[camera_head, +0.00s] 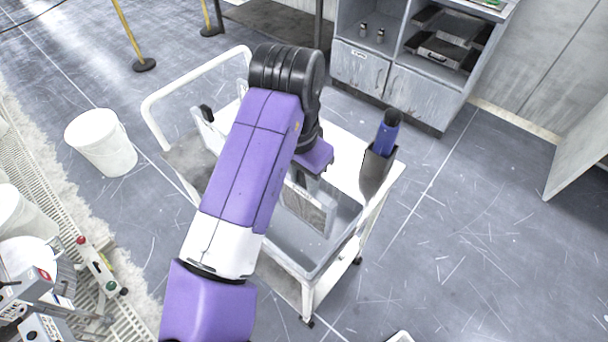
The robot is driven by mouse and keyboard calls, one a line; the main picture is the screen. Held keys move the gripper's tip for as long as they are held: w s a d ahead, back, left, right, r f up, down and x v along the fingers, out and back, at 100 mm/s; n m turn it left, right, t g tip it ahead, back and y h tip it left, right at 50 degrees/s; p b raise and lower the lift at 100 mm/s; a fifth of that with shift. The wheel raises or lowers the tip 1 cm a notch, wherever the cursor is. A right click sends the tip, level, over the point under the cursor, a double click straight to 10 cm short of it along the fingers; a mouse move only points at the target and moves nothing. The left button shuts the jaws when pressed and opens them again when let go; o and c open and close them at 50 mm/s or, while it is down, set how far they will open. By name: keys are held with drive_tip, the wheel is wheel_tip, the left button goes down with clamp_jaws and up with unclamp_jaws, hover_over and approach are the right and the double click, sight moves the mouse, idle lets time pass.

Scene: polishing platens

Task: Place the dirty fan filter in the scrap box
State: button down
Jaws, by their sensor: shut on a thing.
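My gripper (306,176) points down over the white cart, its fingers partly hidden by my purple arm. It is shut on a flat grey panel with a pale frame, the fan filter (308,207), which hangs upright below it. The filter is over an open grey box (345,252) on the cart, probably the scrap box. The filter's lower edge appears within the box's outline; I cannot tell how deep it is or whether it touches. My arm hides the box's left part.
The white cart (160,98) has a raised handle rail at left. A dark holder with a blue-handled tool (387,133) is at its right end. A white bucket (100,142) stands at left, a grey cabinet (390,85) behind. The floor at right is clear.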

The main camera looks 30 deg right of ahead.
drive_tip(key=shift+f, duration=0.15)
drive_tip(key=c, duration=1.1)
unclamp_jaws()
wheel_tip(320, 180, up, 12)
drive_tip(key=a, duration=0.1)
drive_tip(key=shift+s+a, duration=0.2)
